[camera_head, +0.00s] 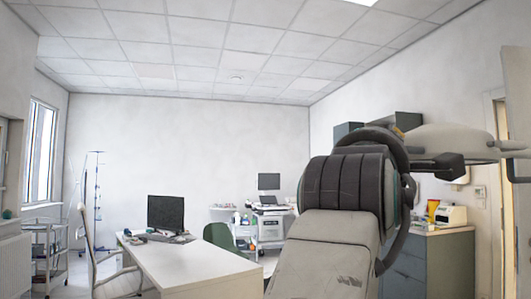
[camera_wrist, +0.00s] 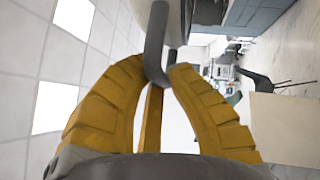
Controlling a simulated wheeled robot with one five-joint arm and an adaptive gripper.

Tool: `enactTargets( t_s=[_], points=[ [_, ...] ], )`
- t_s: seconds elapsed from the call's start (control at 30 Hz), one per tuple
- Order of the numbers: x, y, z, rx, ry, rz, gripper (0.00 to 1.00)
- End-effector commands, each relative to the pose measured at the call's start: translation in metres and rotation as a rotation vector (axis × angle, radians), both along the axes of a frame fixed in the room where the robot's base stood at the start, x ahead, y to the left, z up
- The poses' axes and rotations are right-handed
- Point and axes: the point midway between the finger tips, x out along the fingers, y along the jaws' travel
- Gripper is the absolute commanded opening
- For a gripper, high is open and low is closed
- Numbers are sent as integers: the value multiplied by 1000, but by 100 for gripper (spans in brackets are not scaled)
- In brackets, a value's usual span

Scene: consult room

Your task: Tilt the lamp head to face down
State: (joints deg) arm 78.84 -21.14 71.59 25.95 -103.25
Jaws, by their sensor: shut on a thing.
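The lamp head (camera_head: 445,142) is a pale, wide, shallow dome at the right of the head view, partly behind my arm. A pale support arm (camera_head: 508,145) and a dark joint block (camera_head: 448,167) are beside it. In the wrist view, a grey curved handle bar (camera_wrist: 154,45) runs down from the pale rounded lamp body (camera_wrist: 177,22) at the top. My gripper (camera_wrist: 160,74) has yellow ribbed fingers, shut on this bar near its bend. In the head view only a small yellow-orange bit of the gripper (camera_head: 398,132) shows; my arm hides the rest.
A white desk (camera_head: 190,265) with a monitor (camera_head: 166,212) stands at the left. A grey cabinet (camera_head: 440,262) is behind my arm at the right. A trolley (camera_head: 270,228) and green chair (camera_head: 218,236) are farther back. An IV stand (camera_head: 97,200) is at the far left.

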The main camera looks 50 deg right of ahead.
Motion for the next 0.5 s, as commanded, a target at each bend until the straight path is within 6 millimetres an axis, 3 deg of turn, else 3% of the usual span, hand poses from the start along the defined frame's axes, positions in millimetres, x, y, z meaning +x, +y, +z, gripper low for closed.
enactTargets(
  t_s=[0.13,0.17,0.5],
  points=[
    [0,-1,-1,4,0,-2,0],
    [0,-1,-1,4,0,-2,16],
    [0,0,0,1,0,0,45]
  ],
)
